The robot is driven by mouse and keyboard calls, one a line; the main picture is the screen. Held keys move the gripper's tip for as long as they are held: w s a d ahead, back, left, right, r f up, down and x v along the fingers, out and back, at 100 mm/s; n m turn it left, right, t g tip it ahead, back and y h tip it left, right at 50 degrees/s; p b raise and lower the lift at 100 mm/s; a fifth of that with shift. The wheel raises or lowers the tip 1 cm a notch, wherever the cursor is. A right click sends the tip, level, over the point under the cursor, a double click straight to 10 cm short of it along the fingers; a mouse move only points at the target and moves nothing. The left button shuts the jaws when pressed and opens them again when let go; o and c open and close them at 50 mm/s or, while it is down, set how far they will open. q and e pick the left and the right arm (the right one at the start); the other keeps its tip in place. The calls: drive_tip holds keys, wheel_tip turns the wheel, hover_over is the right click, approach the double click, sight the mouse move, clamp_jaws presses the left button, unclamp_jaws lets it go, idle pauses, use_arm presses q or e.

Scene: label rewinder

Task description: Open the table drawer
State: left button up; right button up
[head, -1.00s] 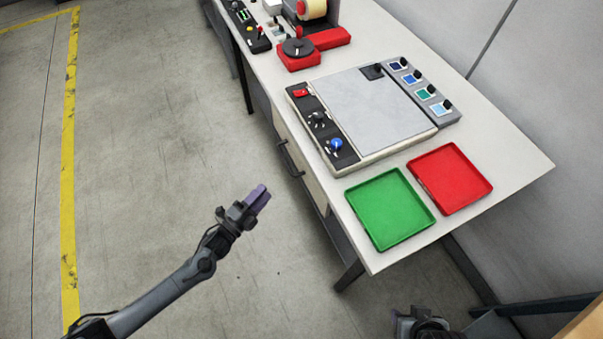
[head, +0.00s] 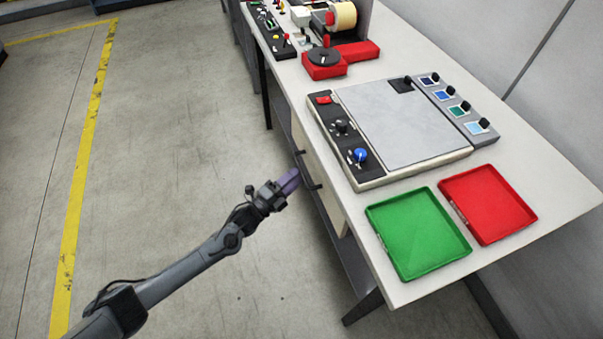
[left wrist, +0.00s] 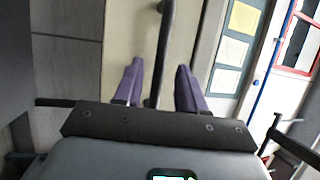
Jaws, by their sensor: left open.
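The table drawer (head: 327,197) is a cream front under the table's left edge, and it looks closed. Its dark bar handle (head: 311,184) is partly hidden behind my left gripper (head: 293,179) in the head view. In the left wrist view the handle (left wrist: 163,50) runs between the two purple fingers of my left gripper (left wrist: 158,80). The fingers are open, with a gap visible on each side of the bar. I cannot tell how far they reach past it. My right gripper is in neither view.
The table (head: 540,200) carries a control panel unit (head: 395,125), a green tray (head: 418,230) and a red tray (head: 488,203). Farther back is a rewinder with a tape roll (head: 342,17). The floor left of the table is clear.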

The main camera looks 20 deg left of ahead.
use_arm(q)
drive_tip(key=shift+x, duration=1.8)
clamp_jaws()
